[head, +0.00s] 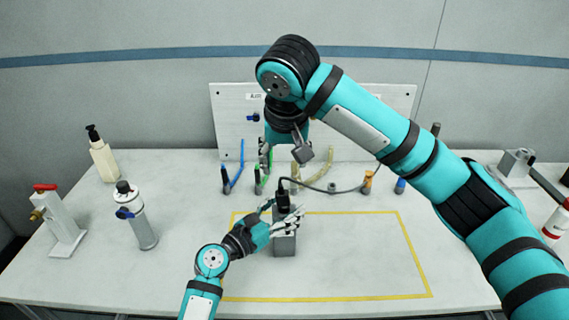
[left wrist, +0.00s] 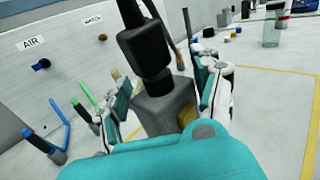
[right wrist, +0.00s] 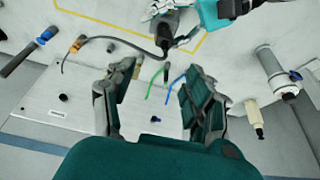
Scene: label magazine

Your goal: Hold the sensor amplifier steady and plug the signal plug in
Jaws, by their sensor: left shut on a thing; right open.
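The sensor amplifier, seemingly the grey block (head: 285,243), stands upright on the table; it also shows in the left wrist view (left wrist: 160,108). My left gripper (head: 283,222) is shut on it, fingers on both sides. A black plug (head: 283,200), apparently the signal plug, stands upright on the block's top, touching it in the left wrist view (left wrist: 150,48). I cannot tell how deep it sits. Its dark cable (head: 325,191) runs right to an orange piece (head: 367,182). My right gripper (head: 283,150) is open and empty, behind and above the plug, before the board.
A white board (head: 230,118) stands at the back, with blue and green tubes (right wrist: 165,80) before it. A pump bottle (head: 103,158), a red-handled valve (head: 60,222) and a grey cylinder (head: 140,225) stand left. Inside the yellow outline (head: 350,297), the front right is clear.

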